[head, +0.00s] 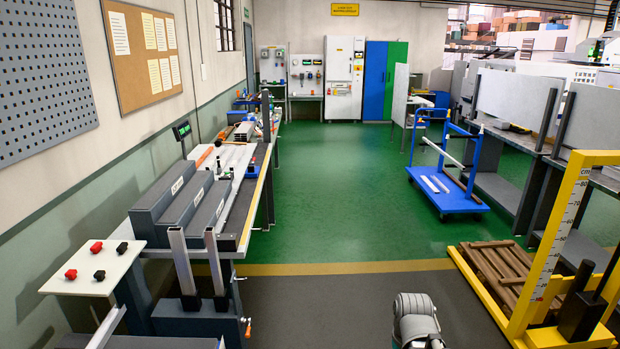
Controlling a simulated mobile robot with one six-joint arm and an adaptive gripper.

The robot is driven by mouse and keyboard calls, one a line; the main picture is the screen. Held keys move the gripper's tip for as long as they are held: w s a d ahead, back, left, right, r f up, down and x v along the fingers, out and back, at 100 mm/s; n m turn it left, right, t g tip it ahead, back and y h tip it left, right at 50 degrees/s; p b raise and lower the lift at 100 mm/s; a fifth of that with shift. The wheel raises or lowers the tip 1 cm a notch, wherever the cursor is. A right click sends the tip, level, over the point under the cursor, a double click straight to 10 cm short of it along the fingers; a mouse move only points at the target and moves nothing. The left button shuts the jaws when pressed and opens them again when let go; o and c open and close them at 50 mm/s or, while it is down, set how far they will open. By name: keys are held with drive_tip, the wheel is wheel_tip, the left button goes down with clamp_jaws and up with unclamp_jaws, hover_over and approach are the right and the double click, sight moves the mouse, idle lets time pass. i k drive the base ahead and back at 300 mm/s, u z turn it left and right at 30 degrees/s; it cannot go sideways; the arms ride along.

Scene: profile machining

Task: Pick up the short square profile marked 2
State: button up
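Two square metal profiles stand upright and slightly tilted in dark holders at the near end of the workbench, a left one (183,262) and a right one (215,262). Short light profiles (435,184) lie on the deck of a blue cart further back. Another light profile (108,326) slants at the lower left edge. No number 2 is readable on any of them, so I cannot tell which is the marked one. A grey rounded part of my arm shows at the bottom centre; my gripper's fingers do not show.
The long workbench (232,240) with grey stepped blocks (172,195) runs along the left wall. A side panel (95,272) carries red and black knobs. The blue cart (452,200), a wooden pallet (505,275) and a yellow measuring frame (553,235) stand right. The green floor between is clear.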

sight(211, 164)
drive_tip(key=z, duration=0.15)
drive_tip(key=i, duration=3.1)
drive_tip(key=u, duration=0.35)
drive_tip(key=i, duration=0.75)
drive_tip(key=u, duration=0.7)
drive_tip(key=i, duration=0.8)
drive_tip(key=u, duration=0.55)
drive_tip(key=i, duration=0.65)
drive_tip(key=u, duration=0.15)
drive_tip(key=k, duration=0.15)
drive_tip(key=u, duration=0.1)
